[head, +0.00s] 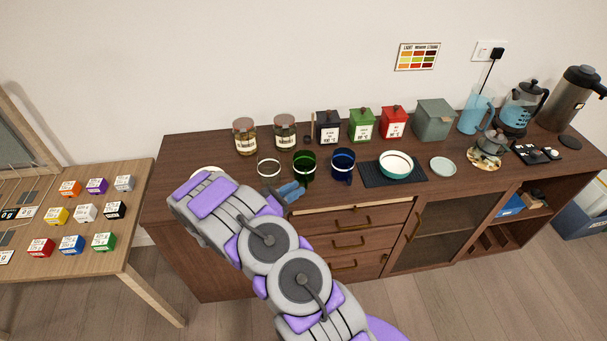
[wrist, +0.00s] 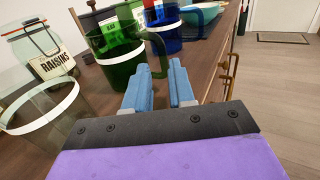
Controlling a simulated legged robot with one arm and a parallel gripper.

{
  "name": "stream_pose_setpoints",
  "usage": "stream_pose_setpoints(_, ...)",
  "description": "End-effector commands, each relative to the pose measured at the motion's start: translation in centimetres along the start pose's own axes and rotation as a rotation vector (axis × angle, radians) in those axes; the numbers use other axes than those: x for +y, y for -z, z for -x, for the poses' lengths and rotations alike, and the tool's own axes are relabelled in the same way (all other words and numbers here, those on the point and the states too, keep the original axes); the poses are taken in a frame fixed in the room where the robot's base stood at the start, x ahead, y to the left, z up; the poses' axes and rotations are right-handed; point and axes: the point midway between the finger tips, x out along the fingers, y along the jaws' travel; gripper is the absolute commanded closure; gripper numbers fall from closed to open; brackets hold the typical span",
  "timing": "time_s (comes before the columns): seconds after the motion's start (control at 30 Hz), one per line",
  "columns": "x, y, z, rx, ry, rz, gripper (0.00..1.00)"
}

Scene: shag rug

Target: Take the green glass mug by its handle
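The green glass mug (head: 304,168) stands upright on the wooden cabinet, between a clear glass mug (head: 268,169) and a blue glass mug (head: 343,165). In the wrist view the green mug (wrist: 117,58) has a white band, and its handle (wrist: 159,50) points right, toward the cabinet's front edge. My gripper (head: 291,191) is low near the front edge, just in front of the green mug. In the wrist view my gripper (wrist: 160,72) has its two blue fingers a little apart, with nothing seen between them. The handle is just beyond the fingertips; whether they touch is unclear.
The clear mug (wrist: 42,112) is close on the left in the wrist view, and the blue mug (wrist: 170,28) is just beyond the green one. Jars and canisters (head: 361,125) line the back. A bowl (head: 396,165) sits on a dark mat to the right.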

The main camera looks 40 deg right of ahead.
Motion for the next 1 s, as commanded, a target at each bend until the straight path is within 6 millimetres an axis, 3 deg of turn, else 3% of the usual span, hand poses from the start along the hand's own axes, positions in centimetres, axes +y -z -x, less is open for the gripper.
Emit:
stream_pose_setpoints(0.5,-0.6,0.5,-5.6,0.004,0.005,0.003,0.76)
stream_pose_setpoints(0.83,-0.4,0.3,-6.1,0.003,0.001,0.003,0.76)
stream_pose_setpoints(1.0,-0.4,0.3,-6.2,0.004,0.001,0.002,0.92)
